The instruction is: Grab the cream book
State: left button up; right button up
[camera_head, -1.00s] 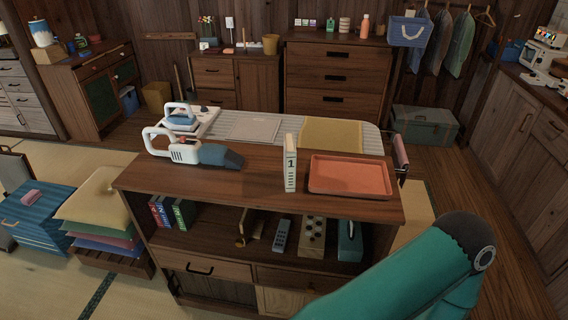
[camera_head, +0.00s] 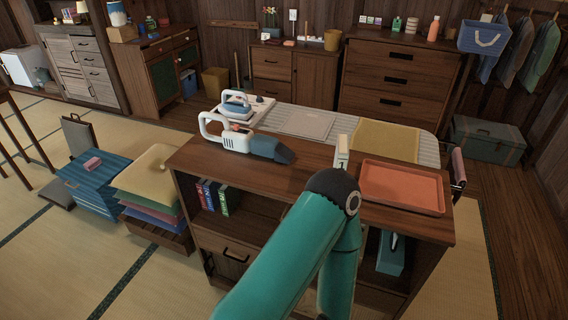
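A cream book (camera_head: 341,155) with a dark "1" on its spine stands upright on the top of the wooden shelf unit (camera_head: 300,179). It is just left of an orange tray. Only its upper part shows; my teal arm hides the lower part. That arm comes up from the bottom of the picture and bends in front of the unit. Neither gripper is in view.
On the unit top are the orange tray (camera_head: 403,186) and a handheld vacuum (camera_head: 243,140). An ironing board (camera_head: 429,151) lies behind. Red, blue and green books (camera_head: 212,197) stand on the shelf below. Stacked cushions (camera_head: 150,172) and a blue striped box (camera_head: 92,183) sit at left.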

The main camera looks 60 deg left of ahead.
aim_at(342, 151)
jog(key=i, duration=0.25)
jog(key=u, duration=2.05)
jog(key=k, duration=0.45)
jog(key=u, duration=0.45)
jog(key=i, duration=0.45)
jog(key=z, duration=0.25)
